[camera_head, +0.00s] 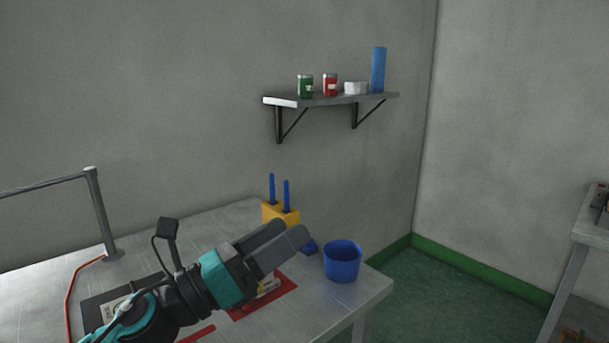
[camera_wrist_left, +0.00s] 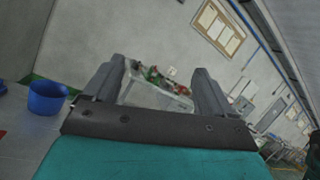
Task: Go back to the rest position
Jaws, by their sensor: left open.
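My left gripper (camera_head: 282,248) is above the metal table, with its two grey fingers pointing right and slightly up. In the left wrist view the gripper (camera_wrist_left: 162,84) shows its fingers wide apart with nothing between them. In that view a table with red and green items (camera_wrist_left: 160,90) shows far off, beyond the gap. My right gripper is in neither view.
A metal table (camera_head: 225,222) holds a blue bucket (camera_head: 343,262), a yellow block (camera_head: 281,214) with blue sticks, and a red mat (camera_head: 283,289) partly behind my gripper. A wall shelf (camera_head: 331,98) carries jars. Another table (camera_head: 588,228) stands at the right edge.

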